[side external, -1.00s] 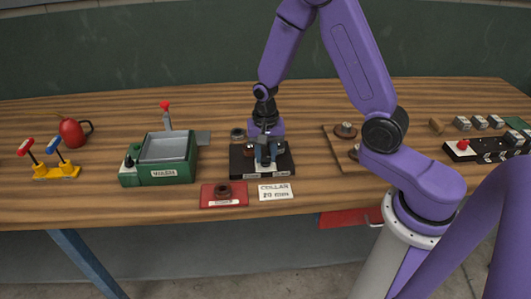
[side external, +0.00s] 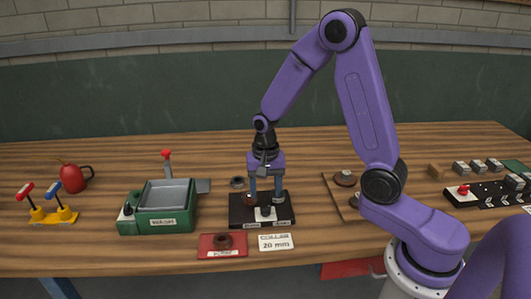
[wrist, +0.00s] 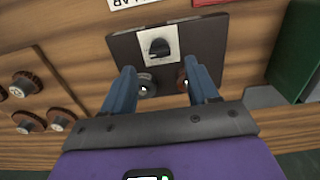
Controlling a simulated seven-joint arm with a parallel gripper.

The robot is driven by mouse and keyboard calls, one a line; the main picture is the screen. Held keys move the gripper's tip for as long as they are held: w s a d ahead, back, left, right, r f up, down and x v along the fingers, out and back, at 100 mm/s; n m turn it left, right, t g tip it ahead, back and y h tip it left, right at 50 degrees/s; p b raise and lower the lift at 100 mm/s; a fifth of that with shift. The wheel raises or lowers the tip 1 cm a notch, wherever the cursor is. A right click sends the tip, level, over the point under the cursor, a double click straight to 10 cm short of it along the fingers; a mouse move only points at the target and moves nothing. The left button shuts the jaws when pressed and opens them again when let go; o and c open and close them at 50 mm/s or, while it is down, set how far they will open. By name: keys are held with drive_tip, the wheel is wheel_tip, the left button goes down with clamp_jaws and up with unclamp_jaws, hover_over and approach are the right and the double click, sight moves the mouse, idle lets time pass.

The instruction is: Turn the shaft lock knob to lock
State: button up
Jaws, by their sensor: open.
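The shaft lock knob (wrist: 159,47) is black and sits on a white plate on a dark base (wrist: 210,30) in the wrist view. In the side view the knob (side external: 265,212) shows at the front of the dark base (side external: 237,213). Which mark the knob points to is too small to tell. My gripper (side external: 265,195) is upright above the base, its two blue fingers apart and nothing held. In the wrist view the gripper (wrist: 160,68) has one finger on each side, with the knob beyond the tips. A grey round part (wrist: 147,83) and a brown one (wrist: 183,80) show between the fingers.
A red block (side external: 207,250) and a collar sign (side external: 276,242) lie in front of the base. A green tray unit (side external: 155,223) stands to the left. A wooden board (side external: 337,203) with round parts lies to the right.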

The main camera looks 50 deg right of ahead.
sight(266, 206)
wheel_tip(266, 206, up, 12)
drive_tip(key=shift+r, duration=0.2)
idle(0.4)
drive_tip(key=s+a+f+n, duration=0.1)
drive_tip(key=s+a+n, duration=0.1)
drive_tip(key=s+n, duration=0.8)
drive_tip(key=s+a+f+n, duration=0.1)
drive_tip(key=s+a+n, duration=0.1)
drive_tip(key=s+n, duration=0.9)
drive_tip(key=shift+s+a+n, duration=0.3)
drive_tip(key=shift+s+a, duration=0.05)
drive_tip(key=shift+s, duration=1.75)
drive_tip(key=shift+f, duration=0.1)
